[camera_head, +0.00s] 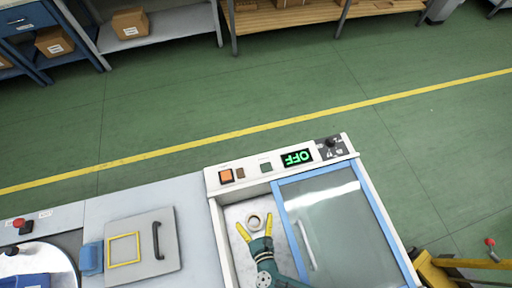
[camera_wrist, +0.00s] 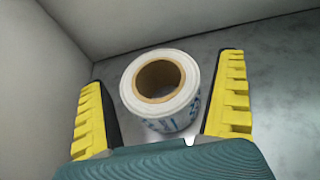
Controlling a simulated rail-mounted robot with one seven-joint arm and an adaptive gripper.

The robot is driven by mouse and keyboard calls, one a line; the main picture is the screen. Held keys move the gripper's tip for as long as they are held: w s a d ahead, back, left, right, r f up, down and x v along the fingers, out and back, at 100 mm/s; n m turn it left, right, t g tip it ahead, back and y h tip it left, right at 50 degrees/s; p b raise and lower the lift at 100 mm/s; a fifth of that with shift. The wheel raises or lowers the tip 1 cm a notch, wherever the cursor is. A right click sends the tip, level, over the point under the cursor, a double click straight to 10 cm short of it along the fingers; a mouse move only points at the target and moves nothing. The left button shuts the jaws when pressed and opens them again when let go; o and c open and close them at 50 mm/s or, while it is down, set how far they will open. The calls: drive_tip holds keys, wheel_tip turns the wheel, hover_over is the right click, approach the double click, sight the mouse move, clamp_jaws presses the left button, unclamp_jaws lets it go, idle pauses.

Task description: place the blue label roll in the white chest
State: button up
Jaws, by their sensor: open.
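The label roll (camera_wrist: 183,115) is white with blue print on its side and a brown cardboard core. It stands upright on the grey metal floor inside the white chest (camera_head: 219,243), and shows small in the head view (camera_head: 249,221). My gripper (camera_head: 254,220) reaches down into the chest's uncovered left part. In the wrist view my gripper (camera_wrist: 163,78) is open, with one yellow finger on each side of the roll and a visible gap on both sides. The roll's lower near side is partly hidden by my gripper.
A blue-framed glass lid (camera_head: 335,225) with a handle covers the chest's right part. The panel behind has a green OFF display (camera_head: 297,158) and an orange button (camera_head: 226,176). A grey hatch (camera_head: 152,262) lies left. Pale chest walls (camera_wrist: 40,80) stand close to the roll.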

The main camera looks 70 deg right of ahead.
drive_tip(key=v, duration=0.6)
drive_tip(key=shift+a+r, duration=0.15)
drive_tip(key=shift+r, duration=0.2)
drive_tip(key=shift+s+a+r+p, duration=0.25)
drive_tip(key=shift+s+a+p, duration=0.05)
drive_tip(key=shift+s+a, duration=0.15)
